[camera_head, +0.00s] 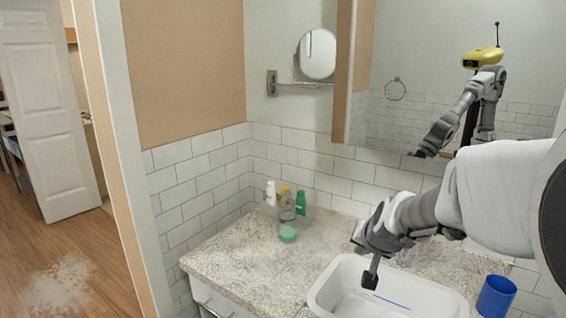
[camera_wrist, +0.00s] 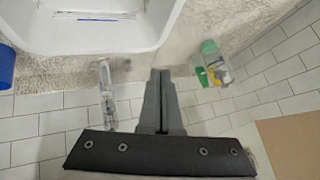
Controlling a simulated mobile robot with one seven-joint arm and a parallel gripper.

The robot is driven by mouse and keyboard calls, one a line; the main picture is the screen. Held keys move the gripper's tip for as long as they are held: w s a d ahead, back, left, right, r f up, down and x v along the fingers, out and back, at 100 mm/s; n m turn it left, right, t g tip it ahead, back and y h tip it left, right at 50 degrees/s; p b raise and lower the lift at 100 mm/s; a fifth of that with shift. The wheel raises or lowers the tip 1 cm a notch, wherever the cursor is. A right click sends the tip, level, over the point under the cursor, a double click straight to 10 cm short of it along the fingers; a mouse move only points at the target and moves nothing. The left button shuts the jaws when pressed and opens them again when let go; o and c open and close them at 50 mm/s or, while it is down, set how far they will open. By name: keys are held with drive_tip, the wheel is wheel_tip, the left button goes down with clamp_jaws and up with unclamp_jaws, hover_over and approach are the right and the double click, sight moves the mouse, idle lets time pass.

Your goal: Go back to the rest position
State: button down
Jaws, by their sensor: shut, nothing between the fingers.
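My gripper (camera_head: 370,279) points down over the left part of a white basin (camera_head: 322,299) on the counter, in the head view. Its fingers are together with nothing between them. In the wrist view the closed fingers (camera_wrist: 160,76) show at the middle, with the faucet (camera_wrist: 106,90) to their left and the basin (camera_wrist: 95,48) above them. My arm comes in from the right and hides part of the wall and the faucet area in the head view.
A blue cup (camera_head: 496,296) stands right of the basin. Several bottles, one a green bottle (camera_head: 301,206), and a green round item (camera_head: 287,234) stand at the counter's back left. A mirror (camera_head: 425,60) and tiled wall are behind. Speckled counter (camera_head: 235,262) is clear at left.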

drive_tip(key=s+a+r+n+g+p, duration=0.1)
drive_tip(key=s+r, duration=0.2)
drive_tip(key=s, duration=0.5)
drive_tip(key=s+a+r+n+g+p, duration=0.1)
drive_tip(key=s+r, duration=0.3)
drive_tip(key=s, duration=0.5)
drive_tip(key=s+a+r+n+p, duration=0.1)
drive_tip(key=s+r+n+p, duration=0.2)
drive_tip(key=s, duration=0.6)
drive_tip(key=shift+a+r+g, duration=0.15)
drive_tip(key=shift+r+g, duration=0.05)
drive_tip(key=shift+g, duration=0.2)
idle(0.8)
